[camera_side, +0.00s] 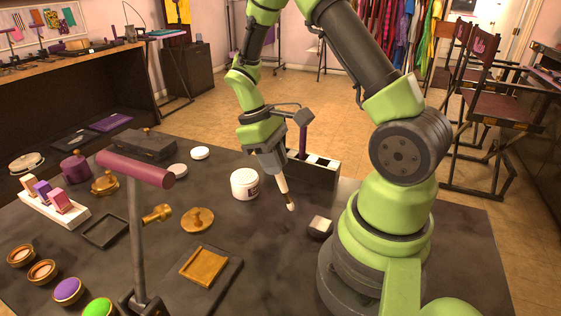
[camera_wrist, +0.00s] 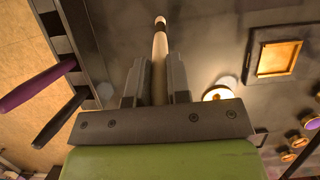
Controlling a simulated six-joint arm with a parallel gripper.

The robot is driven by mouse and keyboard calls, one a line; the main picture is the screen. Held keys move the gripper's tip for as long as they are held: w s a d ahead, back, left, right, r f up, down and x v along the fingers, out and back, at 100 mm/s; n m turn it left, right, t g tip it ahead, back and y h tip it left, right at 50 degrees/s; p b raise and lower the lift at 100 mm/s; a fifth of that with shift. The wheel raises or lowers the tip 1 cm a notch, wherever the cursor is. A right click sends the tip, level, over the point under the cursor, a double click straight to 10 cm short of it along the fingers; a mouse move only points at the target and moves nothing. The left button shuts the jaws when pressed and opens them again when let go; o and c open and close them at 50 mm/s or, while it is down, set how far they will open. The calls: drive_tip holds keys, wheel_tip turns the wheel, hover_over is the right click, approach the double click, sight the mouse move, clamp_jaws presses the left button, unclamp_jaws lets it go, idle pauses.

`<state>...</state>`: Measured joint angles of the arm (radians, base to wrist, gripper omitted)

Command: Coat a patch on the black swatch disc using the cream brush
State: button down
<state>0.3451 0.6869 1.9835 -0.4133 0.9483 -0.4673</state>
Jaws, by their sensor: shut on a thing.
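My gripper (camera_side: 272,163) is shut on the cream brush (camera_side: 285,189), which points down with its pale tip above the dark table. In the wrist view the brush (camera_wrist: 159,65) runs between the two fingers of my gripper (camera_wrist: 157,85), its tip towards the top edge. I cannot make out the black swatch disc against the dark tabletop in either view. In the side view the tip looks close to the table, but I cannot tell whether it touches.
A brush holder (camera_side: 320,174) with a purple handle stands behind my gripper. A white jar (camera_side: 244,184) is just left of it, and a small block (camera_side: 319,227) lies right of the tip. A gold lid (camera_side: 197,219) and square tray (camera_side: 227,279) lie left. A post (camera_side: 137,235) stands in front.

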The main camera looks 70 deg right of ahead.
drive_tip(key=shift+r, duration=0.1)
drive_tip(key=shift+r, duration=2.9)
drive_tip(key=shift+r, duration=1.5)
